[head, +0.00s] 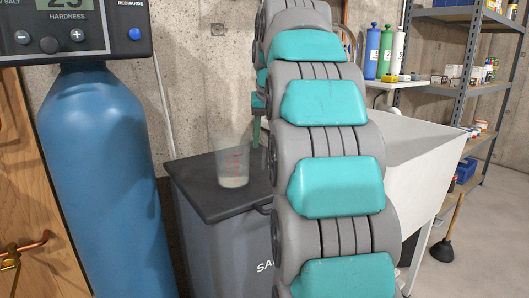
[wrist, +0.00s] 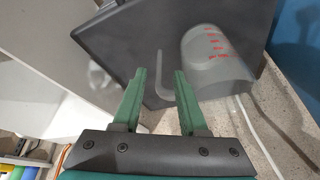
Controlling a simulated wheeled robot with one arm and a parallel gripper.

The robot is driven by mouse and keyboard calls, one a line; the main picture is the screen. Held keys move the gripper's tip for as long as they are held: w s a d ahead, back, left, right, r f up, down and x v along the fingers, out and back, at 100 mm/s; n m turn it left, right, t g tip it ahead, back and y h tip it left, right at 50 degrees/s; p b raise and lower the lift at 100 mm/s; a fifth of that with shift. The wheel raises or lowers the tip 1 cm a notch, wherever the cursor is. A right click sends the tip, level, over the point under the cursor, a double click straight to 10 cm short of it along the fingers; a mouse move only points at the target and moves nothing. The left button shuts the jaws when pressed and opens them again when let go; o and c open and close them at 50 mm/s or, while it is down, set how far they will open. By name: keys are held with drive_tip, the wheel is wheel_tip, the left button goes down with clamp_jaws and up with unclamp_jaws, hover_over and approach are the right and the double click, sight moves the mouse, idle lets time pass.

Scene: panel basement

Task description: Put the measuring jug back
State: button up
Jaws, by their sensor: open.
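The measuring jug (head: 233,166) is clear with red markings and stands upright on the dark lid of a grey salt bin (head: 195,190). In the wrist view the jug (wrist: 213,52) shows at the upper right, beyond and to the right of my fingers. My gripper (wrist: 158,72) is open, with its two green fingers apart. In the head view my arm hides most of the gripper.
A blue water softener tank (head: 100,180) stands left of the bin. A white utility sink (head: 420,150) is right of it, behind my arm. Metal shelves (head: 465,80) with cans and bottles stand at the right, near a plunger (head: 444,245). Concrete wall lies behind.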

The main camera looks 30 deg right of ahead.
drive_tip(key=shift+v, duration=2.5)
drive_tip(key=s+a+f+n+g+y, duration=0.1)
drive_tip(key=s+a+f+n+g, duration=0.1)
drive_tip(key=s+a+f, duration=0.9)
drive_tip(key=s+a+f+n+g+y, duration=0.1)
drive_tip(key=s+a+f+n+g, duration=0.1)
drive_tip(key=s+a+f, duration=0.9)
drive_tip(key=s+f+n+g, duration=0.1)
drive_tip(key=s+f+g, duration=0.1)
drive_tip(key=s+f, duration=0.8)
drive_tip(key=shift+s+f+h, duration=0.25)
drive_tip(key=shift+f+h, duration=0.05)
drive_tip(key=shift+f, duration=0.55)
drive_tip(key=shift+a, duration=0.2)
